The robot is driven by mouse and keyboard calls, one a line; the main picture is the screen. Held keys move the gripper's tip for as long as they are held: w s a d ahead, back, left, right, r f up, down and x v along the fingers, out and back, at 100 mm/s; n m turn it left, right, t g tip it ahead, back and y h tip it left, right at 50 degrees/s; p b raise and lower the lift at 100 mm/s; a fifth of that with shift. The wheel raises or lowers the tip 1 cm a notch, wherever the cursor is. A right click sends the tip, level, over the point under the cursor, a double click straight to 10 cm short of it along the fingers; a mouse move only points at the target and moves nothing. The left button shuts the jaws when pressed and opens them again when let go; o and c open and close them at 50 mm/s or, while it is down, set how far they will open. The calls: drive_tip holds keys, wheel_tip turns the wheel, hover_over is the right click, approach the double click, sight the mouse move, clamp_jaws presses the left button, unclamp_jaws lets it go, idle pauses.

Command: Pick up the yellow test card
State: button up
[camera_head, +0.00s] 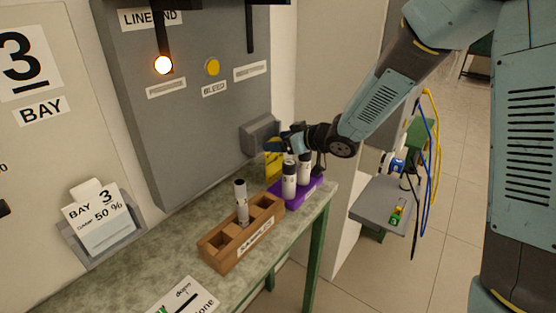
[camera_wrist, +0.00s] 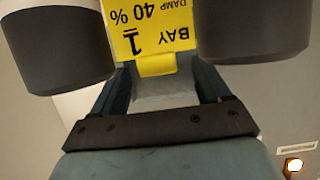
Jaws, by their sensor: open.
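The yellow test card (camera_head: 274,159) shows as a small patch below my gripper in the head view, partly hidden by it. In the wrist view the yellow card (camera_wrist: 150,30) appears upside down, with "BAY 1" and "DAMP 40 %" printed on it, and a yellow tab at its edge. My gripper (camera_head: 276,146) is open, with its two blue fingers apart. In the wrist view my gripper (camera_wrist: 161,72) has the card's tab between its fingers; I cannot tell whether they touch it.
White rods with dark caps (camera_head: 289,181) stand in a purple holder (camera_head: 312,190) close to my gripper. Two dark caps (camera_wrist: 55,50) flank the card in the wrist view. A wooden rack (camera_head: 222,258) holds another rod (camera_head: 241,203). A grey wall box (camera_head: 262,134) is behind.

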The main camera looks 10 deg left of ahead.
drive_tip(key=shift+c, duration=0.3)
clamp_jaws()
idle(0.5)
